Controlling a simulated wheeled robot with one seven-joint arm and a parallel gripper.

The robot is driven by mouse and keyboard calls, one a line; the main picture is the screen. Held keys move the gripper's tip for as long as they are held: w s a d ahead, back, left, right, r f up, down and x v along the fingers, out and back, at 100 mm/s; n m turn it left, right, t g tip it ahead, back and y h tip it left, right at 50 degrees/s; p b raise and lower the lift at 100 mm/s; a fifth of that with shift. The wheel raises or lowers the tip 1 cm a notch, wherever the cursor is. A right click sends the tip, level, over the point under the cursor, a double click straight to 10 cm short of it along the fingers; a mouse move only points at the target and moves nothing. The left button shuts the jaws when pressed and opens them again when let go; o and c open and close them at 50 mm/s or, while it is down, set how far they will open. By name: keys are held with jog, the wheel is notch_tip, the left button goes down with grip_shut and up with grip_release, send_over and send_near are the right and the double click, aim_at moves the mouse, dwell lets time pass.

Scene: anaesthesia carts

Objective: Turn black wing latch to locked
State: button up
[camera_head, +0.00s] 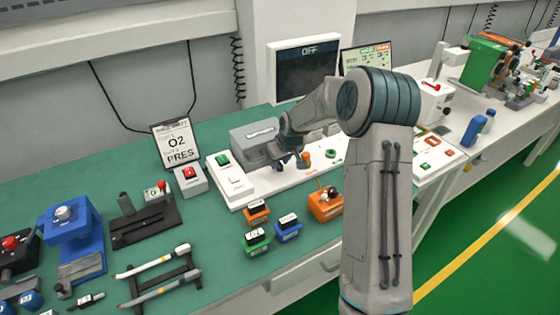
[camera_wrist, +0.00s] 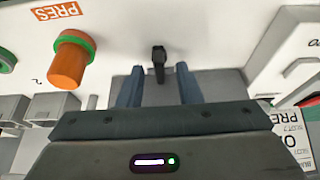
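The black wing latch (camera_wrist: 159,62) shows in the wrist view as a small dark upright piece on the white panel (camera_wrist: 205,35). My gripper (camera_wrist: 161,76) has its two blue-grey fingers apart, one on each side of the latch's line. The latch lies between or just beyond the fingertips, and a gap shows on both sides. I cannot tell how deep it sits between them. In the head view my gripper (camera_head: 289,162) is low over the white base in front of the grey box (camera_head: 254,143). The latch cannot be made out there.
An orange knob with a green ring (camera_wrist: 71,60) stands left of the fingers in the wrist view. A white block (camera_wrist: 288,55) rises at right. In the head view, orange, green and blue small boxes (camera_head: 288,227) stand in front, and a screen reading OFF (camera_head: 305,70) is behind.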

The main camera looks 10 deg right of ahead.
jog(key=shift+r, duration=0.1)
jog(key=b+v, duration=0.1)
jog(key=v, duration=1.2)
jog(key=shift+s+r, duration=0.2)
jog(key=shift+r, duration=0.1)
jog(key=shift+d, duration=0.1)
jog(key=s+a+r+m+g+h, duration=0.1)
jog(key=s+a+r+m, duration=0.1)
jog(key=s, duration=3.1)
jog(key=shift+a+m, duration=0.2)
jog(key=shift+m, duration=0.7)
